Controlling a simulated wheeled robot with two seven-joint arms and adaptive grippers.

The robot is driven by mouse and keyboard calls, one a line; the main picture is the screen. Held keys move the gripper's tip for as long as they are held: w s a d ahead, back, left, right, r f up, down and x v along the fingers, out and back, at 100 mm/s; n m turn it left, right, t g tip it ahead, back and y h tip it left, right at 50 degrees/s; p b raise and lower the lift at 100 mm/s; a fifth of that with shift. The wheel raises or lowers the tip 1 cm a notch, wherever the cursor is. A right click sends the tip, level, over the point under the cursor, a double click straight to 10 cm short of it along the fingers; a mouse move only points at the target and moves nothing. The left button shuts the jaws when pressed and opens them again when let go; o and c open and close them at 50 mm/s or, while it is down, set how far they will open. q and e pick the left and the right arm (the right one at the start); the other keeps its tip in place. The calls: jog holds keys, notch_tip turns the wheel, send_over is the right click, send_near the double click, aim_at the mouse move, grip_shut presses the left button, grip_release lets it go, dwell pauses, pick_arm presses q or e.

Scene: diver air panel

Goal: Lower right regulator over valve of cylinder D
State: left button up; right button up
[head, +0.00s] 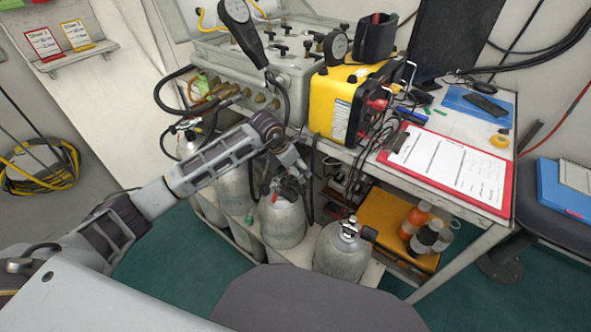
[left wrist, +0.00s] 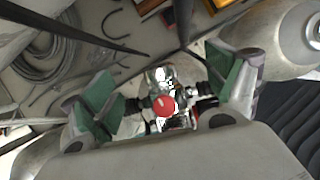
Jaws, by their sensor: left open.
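My left gripper (head: 290,168) reaches in from the left, just above the middle grey cylinder (head: 283,222). In the left wrist view its green-padded fingers (left wrist: 170,92) stand open on both sides of a chrome fitting with a red knob (left wrist: 165,105). The pads look apart from it. Dark fittings at the top of the middle cylinder (head: 288,192) are partly hidden by my gripper; I cannot tell valve from regulator there. A cylinder with a bare-looking chrome valve (head: 349,229) and black knob stands to the right. No letter D is readable. My right gripper is not seen.
Another cylinder (head: 236,188) stands to the left, close by. Above are the grey air panel (head: 285,75), a yellow case (head: 345,98) and a table with a red clipboard (head: 450,165). Dark hoses hang near the gripper. Bottles (head: 427,236) stand at the lower right.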

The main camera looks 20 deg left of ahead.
pick_arm(q)
jog(key=v, duration=1)
jog(key=shift+r, duration=0.25)
jog(key=shift+s, duration=0.1)
dwell(0.6)
